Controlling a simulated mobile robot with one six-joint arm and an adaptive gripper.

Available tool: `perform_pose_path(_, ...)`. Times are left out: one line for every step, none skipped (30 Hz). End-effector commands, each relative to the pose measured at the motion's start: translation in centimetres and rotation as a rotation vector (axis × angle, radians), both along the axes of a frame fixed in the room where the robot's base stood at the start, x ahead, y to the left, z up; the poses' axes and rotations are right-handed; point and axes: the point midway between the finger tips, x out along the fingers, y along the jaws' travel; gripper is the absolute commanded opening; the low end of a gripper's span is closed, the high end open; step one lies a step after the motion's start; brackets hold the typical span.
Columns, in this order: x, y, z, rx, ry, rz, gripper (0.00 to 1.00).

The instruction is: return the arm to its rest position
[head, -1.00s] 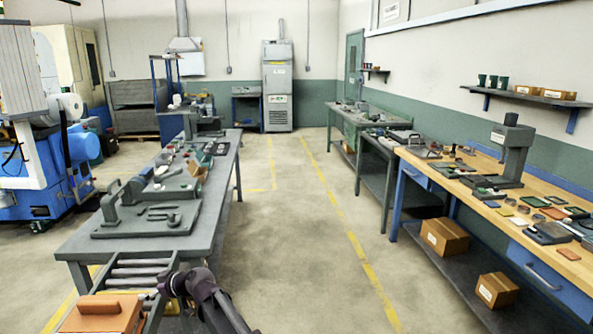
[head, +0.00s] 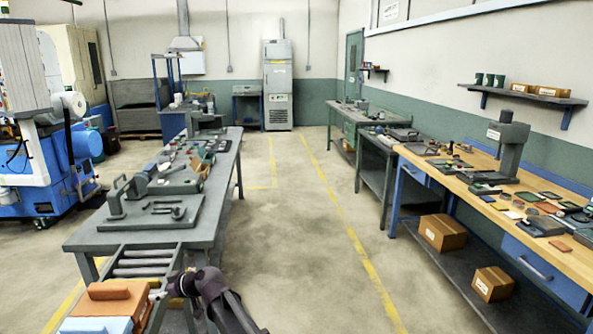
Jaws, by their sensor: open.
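A dark part of my arm (head: 212,287), with rounded joints and a link running down to the bottom edge, shows at the bottom left of centre in the head view. It appears in front of the roller conveyor's right side. My gripper cannot be made out; only joints and links show.
A long grey bench (head: 215,215) with fixtures stands left, with a roller conveyor (head: 140,262) at its near end. An orange box (head: 112,298) and a light blue box (head: 95,326) sit at lower left. A wooden-topped workbench (head: 480,187) lines the right. The central aisle is clear.

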Motion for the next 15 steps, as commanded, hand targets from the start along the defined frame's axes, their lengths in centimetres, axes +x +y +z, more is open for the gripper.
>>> perform_pose_path(0.0,-0.8,-0.4,-0.008,0.009,-0.007,0.91)
perform_pose_path(0.1,-1.2,-0.6,-0.014,0.014,-0.01,0.91)
perform_pose_path(0.1,-1.8,-0.9,-0.022,0.022,-0.015,0.91)
perform_pose_path(0.2,-2.4,-1.2,-0.03,0.031,-0.02,0.91)
perform_pose_path(0.2,-2.9,-1.4,-0.036,0.038,-0.024,0.91)
perform_pose_path(0.3,-3.6,-1.7,-0.046,0.048,-0.031,0.91)
perform_pose_path(0.3,-4.3,-2.1,-0.055,0.058,-0.037,0.91)
perform_pose_path(0.3,-4.9,-2.3,-0.064,0.067,-0.042,0.91)
perform_pose_path(0.4,-5.8,-2.7,-0.076,0.08,-0.052,0.91)
perform_pose_path(0.4,-6.6,-3.1,-0.087,0.091,-0.06,0.91)
perform_pose_path(0.4,-7.3,-3.5,-0.098,0.103,-0.067,0.91)
perform_pose_path(0.4,-8.5,-4.0,-0.114,0.12,-0.081,0.91)
perform_pose_path(0.5,-9.4,-4.5,-0.127,0.135,-0.091,0.91)
perform_pose_path(0.5,-10.5,-5.0,-0.142,0.15,-0.104,0.91)
perform_pose_path(0.4,-12.0,-5.7,-0.163,0.174,-0.12,0.91)
